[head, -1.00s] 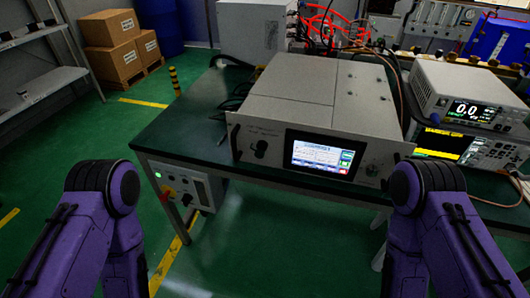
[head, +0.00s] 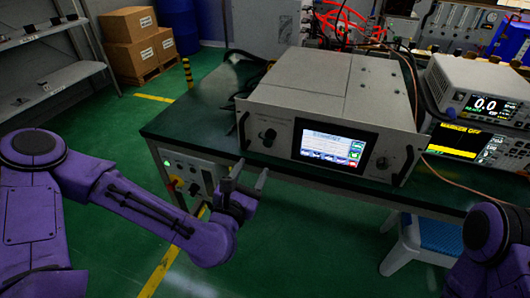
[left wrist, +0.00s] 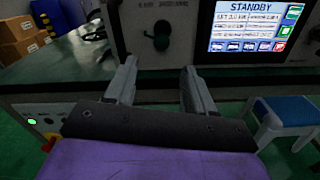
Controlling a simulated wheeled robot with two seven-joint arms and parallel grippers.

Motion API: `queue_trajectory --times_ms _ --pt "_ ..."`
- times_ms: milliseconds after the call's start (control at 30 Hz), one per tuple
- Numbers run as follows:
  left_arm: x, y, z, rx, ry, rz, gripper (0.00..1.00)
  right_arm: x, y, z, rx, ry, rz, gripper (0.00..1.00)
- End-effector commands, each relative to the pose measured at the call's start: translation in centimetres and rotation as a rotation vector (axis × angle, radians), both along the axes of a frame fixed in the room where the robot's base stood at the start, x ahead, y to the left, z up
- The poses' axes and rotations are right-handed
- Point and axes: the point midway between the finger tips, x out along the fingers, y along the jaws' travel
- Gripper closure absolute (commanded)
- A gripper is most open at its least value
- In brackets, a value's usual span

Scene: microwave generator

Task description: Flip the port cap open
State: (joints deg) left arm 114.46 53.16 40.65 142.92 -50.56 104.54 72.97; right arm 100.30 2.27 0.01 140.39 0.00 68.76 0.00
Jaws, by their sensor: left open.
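The microwave generator (head: 330,90) is a grey box on the green-topped table, with a lit touchscreen (head: 333,144) on its front panel. A small black fitting (head: 268,138), which looks like the port cap, sits on the panel left of the screen. It also shows in the left wrist view (left wrist: 162,36), above and beyond the fingers; I cannot make out its hinge. My left gripper (head: 250,176) is open and empty, in front of the table edge and below the black fitting, apart from it. Its two fingers (left wrist: 159,70) point towards the panel. My right gripper is out of view.
A black handle (head: 243,130) stands at the panel's left end. Below the tabletop is a control box (head: 190,178) with a green light. Stacked instruments (head: 475,115) stand at the right, and a blue-topped stool (head: 435,235) is under the table's right side.

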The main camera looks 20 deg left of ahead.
Motion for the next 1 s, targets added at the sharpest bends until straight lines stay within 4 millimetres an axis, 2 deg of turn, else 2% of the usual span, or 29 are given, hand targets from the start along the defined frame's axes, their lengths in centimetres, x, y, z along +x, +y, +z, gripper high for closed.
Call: queue_trajectory --times_ms 33,133,167,200,433,600,833,1000 --pt "0.6 0.0 -0.9 0.002 -0.003 0.001 0.46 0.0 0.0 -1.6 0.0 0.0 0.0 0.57" --pt "2.2 -0.1 -1.1 0.001 -0.003 -0.001 0.46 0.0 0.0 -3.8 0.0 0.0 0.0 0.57" --pt "3.0 -0.1 -0.1 0.005 0.001 -0.002 0.46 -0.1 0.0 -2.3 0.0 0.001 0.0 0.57" --pt "4.0 -0.2 0.1 0.007 0.003 -0.002 0.46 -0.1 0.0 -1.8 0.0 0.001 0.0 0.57" --pt "8.5 -0.4 -0.1 0.007 0.007 -0.002 0.46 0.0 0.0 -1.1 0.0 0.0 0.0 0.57" --pt "9.7 -0.4 -0.2 0.007 0.007 -0.004 0.46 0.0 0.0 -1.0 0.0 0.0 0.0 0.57" --pt "9.8 -0.4 -0.3 0.007 0.008 -0.005 0.46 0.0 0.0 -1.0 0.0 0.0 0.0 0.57" --pt "9.7 -0.4 -0.3 0.008 0.008 -0.005 1.0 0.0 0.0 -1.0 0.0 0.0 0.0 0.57"
